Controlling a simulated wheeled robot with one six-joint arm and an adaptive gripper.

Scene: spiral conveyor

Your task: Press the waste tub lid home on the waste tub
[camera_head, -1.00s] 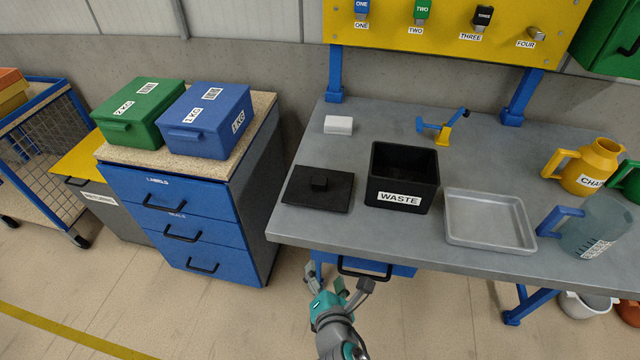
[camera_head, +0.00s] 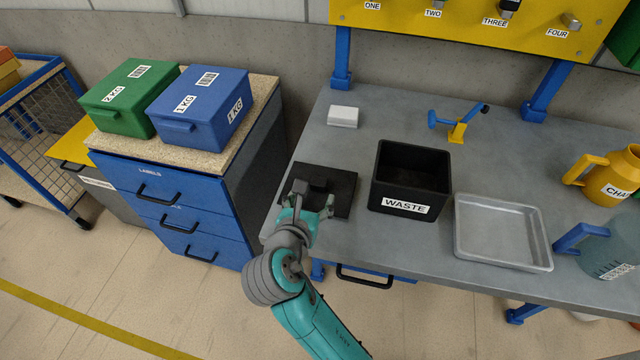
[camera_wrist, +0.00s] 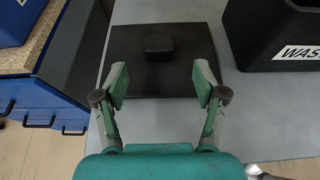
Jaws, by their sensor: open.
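The waste tub lid (camera_head: 341,182) is a flat black square with a raised block knob, lying on the grey bench left of the tub. The wrist view shows the lid (camera_wrist: 185,80) just beyond my fingertips, its knob (camera_wrist: 159,46) roughly in line between them. The waste tub (camera_head: 411,179) is a black open box with a white WASTE label. Part of it shows at the right in the wrist view (camera_wrist: 270,40). My gripper (camera_head: 313,199) is open and empty at the lid's front edge, covering part of the lid in the head view. The wrist view shows both fingers (camera_wrist: 160,88) apart.
A grey tray (camera_head: 502,232) stands right of the tub, with a clear jug (camera_head: 606,247) beyond it. A white block (camera_head: 343,116) and a blue-yellow fixture (camera_head: 458,130) lie behind. A drawer cabinet (camera_head: 165,205) with green and blue boxes stands left.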

